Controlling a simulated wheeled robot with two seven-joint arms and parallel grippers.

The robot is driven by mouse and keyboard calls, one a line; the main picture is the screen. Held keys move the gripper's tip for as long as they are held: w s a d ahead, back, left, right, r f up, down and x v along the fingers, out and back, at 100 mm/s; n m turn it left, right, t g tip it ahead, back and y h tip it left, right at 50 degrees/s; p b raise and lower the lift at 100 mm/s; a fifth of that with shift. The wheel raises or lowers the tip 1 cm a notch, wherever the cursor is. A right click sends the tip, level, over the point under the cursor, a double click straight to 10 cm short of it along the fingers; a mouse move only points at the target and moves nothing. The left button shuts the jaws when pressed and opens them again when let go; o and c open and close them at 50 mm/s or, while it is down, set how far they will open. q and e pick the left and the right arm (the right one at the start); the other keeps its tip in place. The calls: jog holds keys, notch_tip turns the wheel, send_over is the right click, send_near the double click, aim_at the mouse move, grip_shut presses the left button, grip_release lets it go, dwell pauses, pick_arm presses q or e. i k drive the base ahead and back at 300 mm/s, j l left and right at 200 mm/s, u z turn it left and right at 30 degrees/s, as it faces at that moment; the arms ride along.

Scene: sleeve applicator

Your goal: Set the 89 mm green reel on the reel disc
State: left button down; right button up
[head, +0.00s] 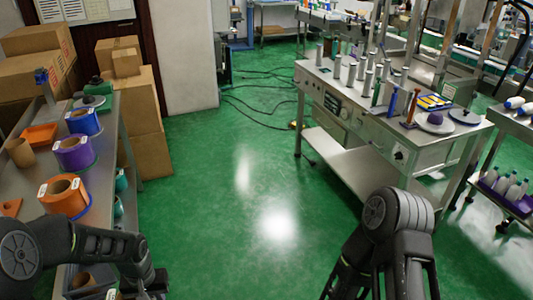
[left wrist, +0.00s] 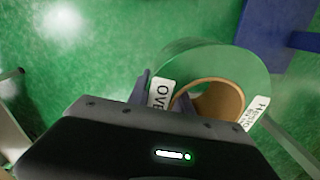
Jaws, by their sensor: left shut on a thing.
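The green reel (left wrist: 225,60) has a brown cardboard core (left wrist: 228,98) and white printed labels. In the left wrist view my left gripper (left wrist: 163,97) is shut on its near rim, with one finger outside and one inside the core. In the head view my left gripper (head: 152,288) is at the bottom edge, beside the left shelf; the reel there is mostly cut off. On the steel machine at the right are two grey discs, one (head: 433,125) with a dark knob and one (head: 464,118) behind it; I cannot tell which is the reel disc. My right gripper is out of view below my right arm.
The left shelf (head: 40,195) holds blue, purple and orange reels (head: 64,195) and an orange tray (head: 39,135). Cardboard boxes (head: 140,110) stand behind. Several spools and bottles stand on the machine (head: 345,110). Green floor (head: 235,190) between shelf and machine is clear.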

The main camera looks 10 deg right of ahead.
aim_at(435, 122)
jog(key=i+l+z, duration=0.1)
jog(key=z, duration=0.75)
jog(key=i+z, duration=0.15)
jog(key=z, duration=0.25)
jog(key=i+z, duration=0.1)
jog(key=z, duration=0.3)
jog(key=i+j+z, duration=0.15)
jog(key=i+z, duration=0.25)
jog(key=i+j+z, duration=0.15)
jog(key=z, duration=0.2)
jog(key=i+j+z, duration=0.25)
jog(key=z, duration=0.15)
jog(key=i+j+z, duration=0.15)
jog(key=j+z, duration=0.2)
jog(key=j, duration=0.15)
jog(key=i+j, duration=0.15)
jog(key=j, duration=0.2)
jog(key=i+j+z, duration=0.1)
jog(key=j, duration=0.25)
jog(key=i+j, duration=0.15)
jog(key=j, duration=0.25)
jog(key=i+j, duration=0.15)
jog(key=j, duration=0.2)
jog(key=z, duration=0.05)
